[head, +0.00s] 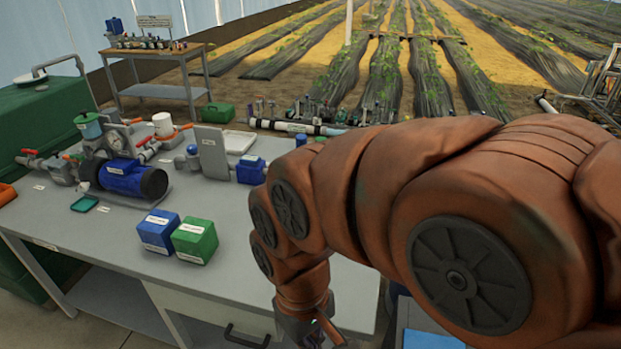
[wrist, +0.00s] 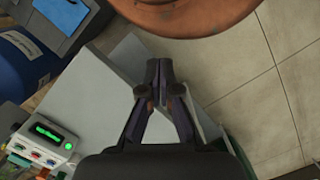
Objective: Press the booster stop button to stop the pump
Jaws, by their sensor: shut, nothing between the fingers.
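A blue pump motor (head: 128,179) sits among fittings and valves on the grey bench (head: 110,235) in the head view. My gripper (wrist: 160,68) is shut and empty in the wrist view, over a light grey surface. A white box (wrist: 45,135) with a lit green display and several small coloured parts is at the lower left of the wrist view, apart from my fingers.
Blue (head: 157,232) and green (head: 195,240) boxes stand near the bench's front edge. A grey upright panel (head: 211,152) and a blue fitting (head: 250,170) stand behind them. My arm hides the bench's right side. Tiled floor (wrist: 270,90) is open at right in the wrist view.

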